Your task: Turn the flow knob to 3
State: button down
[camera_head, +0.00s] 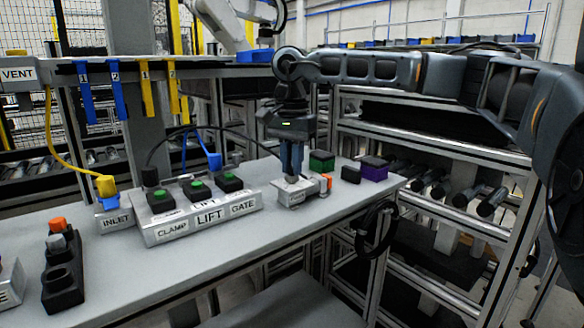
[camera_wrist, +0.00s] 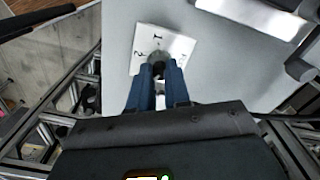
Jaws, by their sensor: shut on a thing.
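The flow knob sits on a small light box (camera_head: 290,198) near the right end of the bench, and its label is too small to read surely. In the wrist view the grey round knob (camera_wrist: 157,62) stands on a white dial plate (camera_wrist: 172,42) with dark marks. A "1" shows there, and other marks are partly hidden or unclear. My gripper (camera_head: 291,176) points down over the box, its blue fingers shut on the knob. The fingertips also show on both sides of the knob in the wrist view (camera_wrist: 158,72). I cannot tell where the knob points.
A grey bench (camera_head: 225,240) holds a panel of CLAMP, LIFT and GATE switches (camera_head: 200,215) left of the box. Green (camera_head: 321,161), black (camera_head: 351,174) and purple (camera_head: 374,168) blocks stand close behind and right.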

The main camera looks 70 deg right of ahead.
aim_at(291, 168)
jog(key=shift+n, duration=0.6)
jog(key=shift+r+n, duration=0.1)
jog(key=shift+n, duration=0.2)
jog(key=c, duration=1.1)
grip_release()
notch_tip(291, 168, up, 8)
jog(key=shift+f, duration=0.15)
